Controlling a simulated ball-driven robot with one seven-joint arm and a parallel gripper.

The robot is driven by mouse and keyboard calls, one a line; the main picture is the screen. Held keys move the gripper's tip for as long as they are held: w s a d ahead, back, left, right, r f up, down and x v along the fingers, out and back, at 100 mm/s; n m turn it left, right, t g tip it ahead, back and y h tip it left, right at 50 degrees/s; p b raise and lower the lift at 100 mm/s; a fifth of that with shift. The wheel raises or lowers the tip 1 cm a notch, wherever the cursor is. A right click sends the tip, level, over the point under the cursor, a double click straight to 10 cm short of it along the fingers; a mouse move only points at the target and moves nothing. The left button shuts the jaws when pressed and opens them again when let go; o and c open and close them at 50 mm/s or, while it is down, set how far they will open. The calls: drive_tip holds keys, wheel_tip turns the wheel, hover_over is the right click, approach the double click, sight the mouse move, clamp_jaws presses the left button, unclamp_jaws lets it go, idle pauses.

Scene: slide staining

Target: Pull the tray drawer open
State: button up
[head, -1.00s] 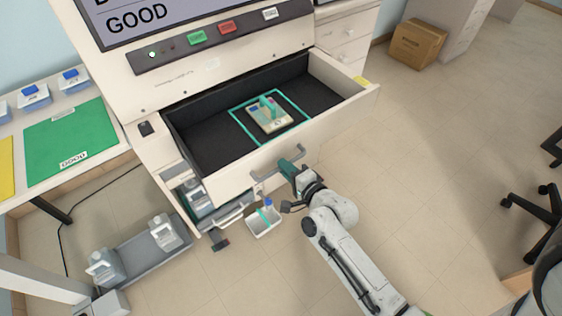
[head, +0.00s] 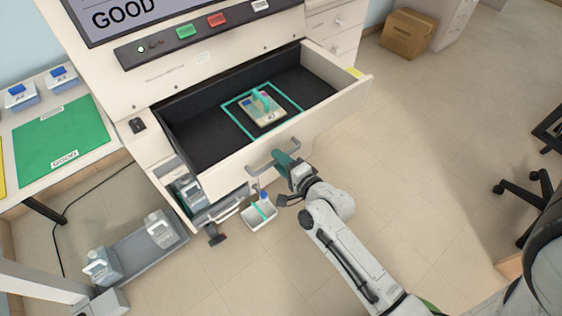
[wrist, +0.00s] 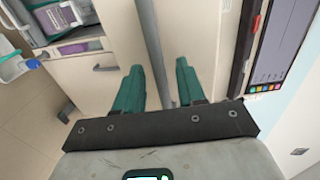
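The tray drawer (head: 345,97) is a wide cream drawer with a dark lining, standing well out from the machine. Inside it, a teal outlined square surrounds a small pale tray (head: 262,110) with a teal grip. A grey bar handle (head: 262,168) is on the drawer front; it also shows in the wrist view (wrist: 153,45). My gripper (head: 280,157) is at the handle. In the wrist view, its two teal fingers (wrist: 158,75) stand apart with the bar running between them, and gaps show beside the bar. Any contact with the bar is unclear.
Below is a partly open lower compartment (head: 222,205) with bottles, and a small white bin (head: 257,216). A grey floor tray (head: 135,255) holds jugs at left. A side table with a green mat (head: 62,135) is further left. Floor to the right is clear up to a chair (head: 525,190).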

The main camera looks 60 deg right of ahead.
drive_tip(key=v, duration=1)
drive_tip(key=shift+s, duration=0.35)
drive_tip(key=shift+a, duration=0.2)
drive_tip(key=a+f+n+g+y+p, duration=0.15)
drive_tip(key=a+n+g+y, duration=0.5)
drive_tip(key=n, duration=0.65)
drive_tip(key=s+a+r+n+g+h, duration=0.1)
drive_tip(key=s+a+n+g+h, duration=0.1)
drive_tip(key=s+n+g, duration=0.5)
drive_tip(key=shift+s+a+r+n+p, duration=0.4)
drive_tip(key=shift+s+n, duration=0.1)
drive_tip(key=shift+s, duration=0.55)
